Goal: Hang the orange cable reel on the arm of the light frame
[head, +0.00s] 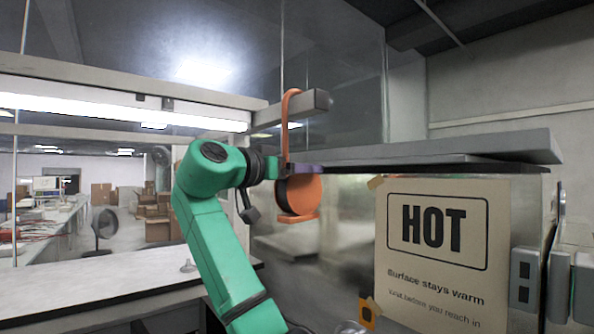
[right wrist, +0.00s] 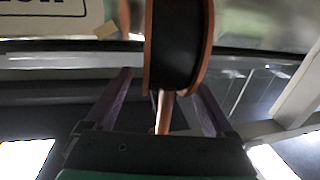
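The orange cable reel (head: 300,194) has a dark core and a tall orange hook (head: 285,125). The hook's top curls over the arm (head: 310,105) of the light frame (head: 220,97), and the reel hangs below it. Contact between hook and arm is hard to tell. My right gripper (head: 287,169) is at the lower hook, just above the reel. In the right wrist view its purple fingers (right wrist: 164,92) stand apart, with the orange shank between them and gaps on both sides. The reel (right wrist: 178,45) lies beyond the fingertips. My left gripper is not in view.
A grey shelf (head: 430,148) extends right, close behind the reel. A HOT sign (head: 437,250) is on the panel below it. A lit tube (head: 120,110) runs along the frame. A white counter (head: 120,280) lies at left. Open air lies left of my right arm.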

